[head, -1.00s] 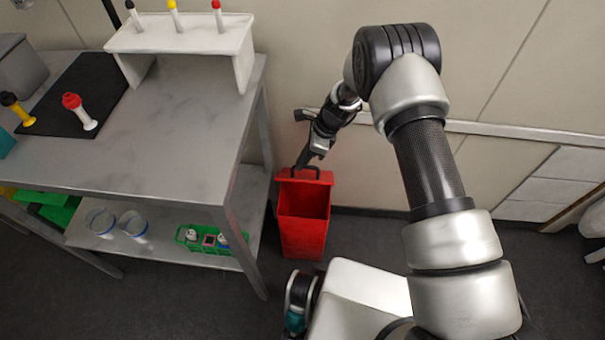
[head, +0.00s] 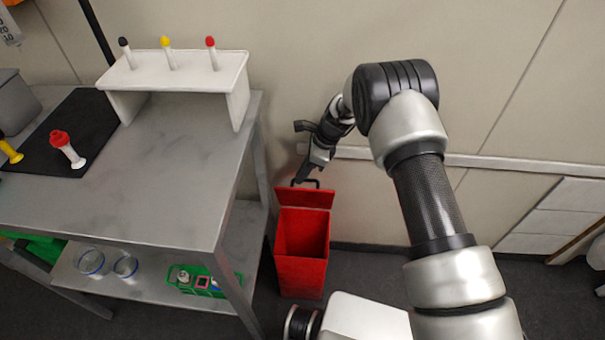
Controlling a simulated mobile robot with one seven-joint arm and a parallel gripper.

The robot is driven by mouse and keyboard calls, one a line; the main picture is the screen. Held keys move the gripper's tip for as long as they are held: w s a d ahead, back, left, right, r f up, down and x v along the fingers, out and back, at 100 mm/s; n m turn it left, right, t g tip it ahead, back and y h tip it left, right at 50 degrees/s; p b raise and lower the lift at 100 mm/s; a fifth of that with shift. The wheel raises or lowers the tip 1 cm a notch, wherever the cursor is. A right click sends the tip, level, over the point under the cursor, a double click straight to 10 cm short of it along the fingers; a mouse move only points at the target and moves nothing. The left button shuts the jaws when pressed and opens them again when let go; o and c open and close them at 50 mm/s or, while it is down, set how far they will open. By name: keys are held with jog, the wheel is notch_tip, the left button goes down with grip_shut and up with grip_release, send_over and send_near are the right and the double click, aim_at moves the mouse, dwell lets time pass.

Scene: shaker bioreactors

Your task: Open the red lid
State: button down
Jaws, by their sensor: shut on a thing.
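A red bin (head: 301,275) stands on the floor to the right of the steel table, its dark red inside visible from above. Its red lid (head: 304,197) is raised at the back edge, tilted up toward the wall. A dark handle (head: 305,182) sticks up from the lid's upper edge. My gripper (head: 305,177) is at this handle and shut on it, above the back of the bin. The fingertips are small in the picture and partly merge with the handle.
The steel table (head: 170,205) stands close to the bin's left, with a white rack (head: 180,72) on top. Its lower shelf (head: 140,283) holds glass dishes and a green crate (head: 201,281). The wall and its rail (head: 400,156) are behind my arm. Floor to the right is open.

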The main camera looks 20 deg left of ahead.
jog(key=shift+s+d+f, duration=0.1)
jog(key=shift+s+f, duration=0.15)
jog(key=shift+f, duration=0.2)
jog(key=shift+s+d+f, duration=0.1)
jog(key=shift+s+f, duration=0.15)
jog(key=shift+f, duration=0.2)
jog(key=c, duration=1.9)
grip_release()
jog(key=shift+a+f, duration=0.1)
jog(key=shift+o, duration=0.3)
jog(key=shift+w+a+f, duration=0.1)
jog(key=shift+f, duration=0.05)
jog(key=shift+w+r, duration=0.2)
jog(key=shift+r, duration=0.4)
jog(key=p+v, duration=0.2)
jog(key=v, duration=0.9)
jog(key=shift+w+d+r, duration=0.1)
jog(key=shift+d, duration=0.15)
